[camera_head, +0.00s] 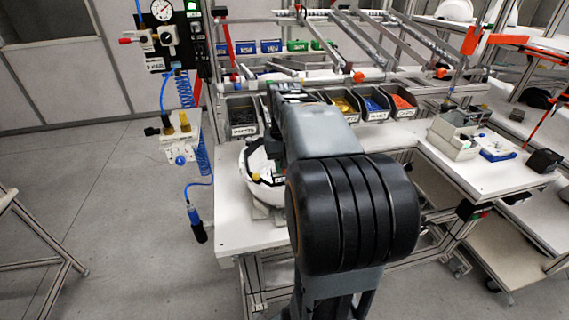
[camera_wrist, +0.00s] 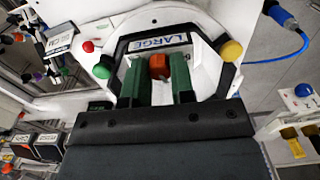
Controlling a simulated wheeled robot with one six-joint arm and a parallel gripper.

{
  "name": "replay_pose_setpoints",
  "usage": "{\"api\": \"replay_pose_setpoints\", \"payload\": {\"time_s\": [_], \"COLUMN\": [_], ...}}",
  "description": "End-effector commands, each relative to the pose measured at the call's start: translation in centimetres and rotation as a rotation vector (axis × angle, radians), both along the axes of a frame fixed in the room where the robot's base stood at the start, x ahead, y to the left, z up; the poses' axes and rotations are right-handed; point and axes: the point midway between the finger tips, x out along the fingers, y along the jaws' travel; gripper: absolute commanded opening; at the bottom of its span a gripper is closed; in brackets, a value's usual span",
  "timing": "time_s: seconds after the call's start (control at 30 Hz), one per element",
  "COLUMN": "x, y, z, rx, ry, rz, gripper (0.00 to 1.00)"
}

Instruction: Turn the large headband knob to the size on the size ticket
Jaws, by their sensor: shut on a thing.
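The helmet shell (camera_head: 257,160) is white and sits on the bench, partly hidden behind my arm in the head view. In the wrist view a plate marked LARGE (camera_wrist: 160,42) is on the dark headband, just beyond the orange knob (camera_wrist: 158,66). My gripper (camera_wrist: 158,75) has green fingers on either side of this knob and is shut on it. The knob's pointer and any size marks around it cannot be made out. A white ticket (camera_wrist: 60,42) with dark print ending in CM is at the upper left; its number is too small to read surely.
Close around the fingers are a yellow knob (camera_wrist: 231,50), a red knob (camera_wrist: 88,46) and a green knob (camera_wrist: 101,71). Several parts bins (camera_head: 375,104) line the back of the bench. A blue hose (camera_wrist: 294,38) hangs beside the shell. Bare bench top (camera_head: 242,232) shows in front.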

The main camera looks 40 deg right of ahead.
Motion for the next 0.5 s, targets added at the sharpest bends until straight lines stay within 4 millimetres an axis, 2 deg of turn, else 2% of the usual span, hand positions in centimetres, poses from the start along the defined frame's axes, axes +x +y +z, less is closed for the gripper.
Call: {"api": "replay_pose_setpoints", "payload": {"time_s": [0.5], "x": [0.03], "y": [0.0], "z": [0.05], "rx": [-0.001], "ry": [-0.002], "rz": [0.491], "gripper": [0.0]}}
